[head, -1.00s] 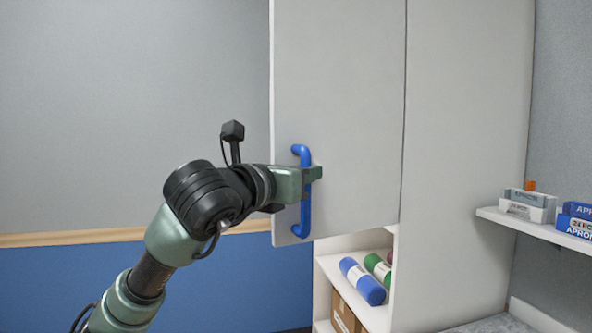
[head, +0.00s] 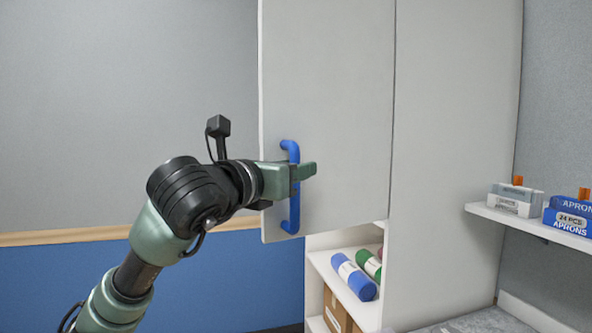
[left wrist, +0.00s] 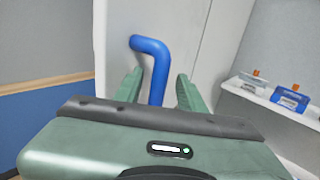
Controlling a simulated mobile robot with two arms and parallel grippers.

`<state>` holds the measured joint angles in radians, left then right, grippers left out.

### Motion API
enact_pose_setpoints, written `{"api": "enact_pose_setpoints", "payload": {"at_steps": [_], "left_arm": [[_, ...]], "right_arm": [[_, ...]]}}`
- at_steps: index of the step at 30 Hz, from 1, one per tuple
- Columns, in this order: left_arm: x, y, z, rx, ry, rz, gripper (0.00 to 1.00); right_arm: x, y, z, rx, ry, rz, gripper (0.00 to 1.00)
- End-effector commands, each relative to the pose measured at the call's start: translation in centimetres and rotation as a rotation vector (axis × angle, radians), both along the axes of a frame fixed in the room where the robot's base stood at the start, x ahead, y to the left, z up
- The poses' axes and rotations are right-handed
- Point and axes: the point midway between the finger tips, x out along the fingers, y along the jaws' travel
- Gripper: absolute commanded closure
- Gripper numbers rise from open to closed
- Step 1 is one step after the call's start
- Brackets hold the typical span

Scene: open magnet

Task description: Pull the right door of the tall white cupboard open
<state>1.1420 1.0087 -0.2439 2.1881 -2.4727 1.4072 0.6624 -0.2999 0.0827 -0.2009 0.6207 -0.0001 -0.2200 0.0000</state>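The tall white cupboard's door (head: 335,110) is a pale panel with a blue bar handle (head: 295,215) near its left edge. Whether it stands ajar is hard to tell. My left gripper (head: 290,175) is at the handle's middle in the head view. In the left wrist view its two green fingers (left wrist: 158,90) stand on either side of the blue handle (left wrist: 152,48), with a small gap showing on both sides. The gripper is open around the handle. My right gripper is not in view.
Below the door, open shelves hold a blue roll (head: 353,277), a green roll (head: 369,264) and brown boxes (head: 338,312). A wall shelf (head: 530,222) with apron boxes (head: 570,218) is at the right. The wall left of the door is clear.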

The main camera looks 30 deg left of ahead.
Motion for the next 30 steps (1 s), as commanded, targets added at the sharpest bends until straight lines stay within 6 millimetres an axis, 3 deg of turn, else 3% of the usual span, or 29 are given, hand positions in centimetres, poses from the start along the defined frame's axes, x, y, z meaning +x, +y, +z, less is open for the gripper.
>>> {"api": "enact_pose_setpoints", "payload": {"at_steps": [6,12,30], "left_arm": [[-3.8,-0.4,-0.2,0.003,-0.005,-0.001,0.6],[-6.2,-0.6,-0.1,0.001,-0.003,-0.002,0.6],[-6.7,-0.7,-0.1,0.001,-0.001,-0.004,0.6]], "right_arm": [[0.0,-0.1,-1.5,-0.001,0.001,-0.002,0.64],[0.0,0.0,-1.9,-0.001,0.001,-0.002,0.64],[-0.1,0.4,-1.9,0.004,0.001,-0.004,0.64]]}}
